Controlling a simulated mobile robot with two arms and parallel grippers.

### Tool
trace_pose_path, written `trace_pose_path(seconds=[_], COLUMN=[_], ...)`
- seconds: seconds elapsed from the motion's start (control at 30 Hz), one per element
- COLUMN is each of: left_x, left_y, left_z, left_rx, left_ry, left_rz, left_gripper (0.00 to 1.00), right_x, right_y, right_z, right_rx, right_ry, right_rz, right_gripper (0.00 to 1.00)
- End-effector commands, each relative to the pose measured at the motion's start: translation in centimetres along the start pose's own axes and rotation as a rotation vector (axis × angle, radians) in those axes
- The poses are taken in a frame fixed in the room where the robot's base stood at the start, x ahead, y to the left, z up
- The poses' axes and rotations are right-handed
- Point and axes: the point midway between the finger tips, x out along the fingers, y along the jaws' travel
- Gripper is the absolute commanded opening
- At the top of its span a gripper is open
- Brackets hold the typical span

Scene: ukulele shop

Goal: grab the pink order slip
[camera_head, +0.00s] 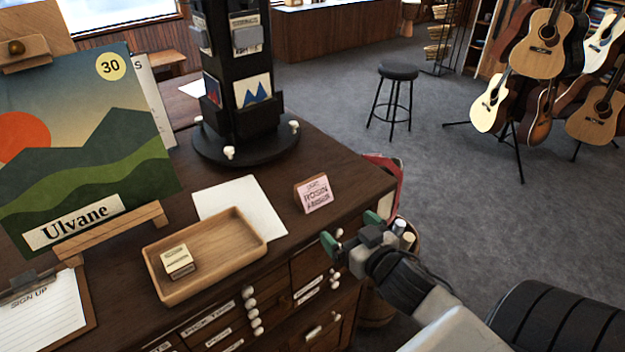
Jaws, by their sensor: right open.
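A small pink-faced item (314,194) with dark print stands near the right end of the dark wooden cabinet top. Its brown side shows at the left, and its print seems to read "ROSIN". I cannot tell whether it is a slip or a small box; no other pink paper shows clearly. My right gripper (350,231) is open and empty, with green fingertips apart. It is at the cabinet's front right edge, below and right of the pink item in the picture, and not touching it. My left gripper is not in view.
A wooden tray (217,278) holds a small cream box (178,261). A white sheet (246,204) lies behind it. A black rotating card rack (244,148), a picture board (75,130) and a sign-up clipboard (88,306) stand or lie around. A stool (398,72) is beyond.

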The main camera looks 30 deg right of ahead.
Motion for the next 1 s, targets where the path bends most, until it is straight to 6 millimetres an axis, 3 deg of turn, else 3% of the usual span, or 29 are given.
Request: trace_pose_path(seconds=[0.03,0.1,0.23,0.5,0.77,1.0], left_x=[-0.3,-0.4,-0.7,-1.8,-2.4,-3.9], left_y=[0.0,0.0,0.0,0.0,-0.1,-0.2], left_z=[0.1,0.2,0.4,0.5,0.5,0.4], left_rx=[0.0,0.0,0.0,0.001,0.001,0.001], left_ry=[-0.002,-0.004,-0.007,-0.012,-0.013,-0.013], left_rz=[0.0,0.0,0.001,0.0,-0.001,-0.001], left_gripper=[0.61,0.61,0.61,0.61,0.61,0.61], right_x=[-0.1,-0.3,0.2,3.9,5.7,8.9], right_y=[-0.1,-0.3,-0.6,-0.9,-1.1,-1.4], right_z=[-2.1,-3.8,-5.4,-6.0,-6.0,-6.0], right_rx=[0.0,0.008,0.013,0.014,0.015,0.014], right_ry=[0.058,0.114,0.159,0.16,0.158,0.159], right_rz=[-0.029,-0.062,-0.09,-0.09,-0.089,-0.089], right_gripper=[1.0,1.0,1.0,1.0,1.0,1.0])
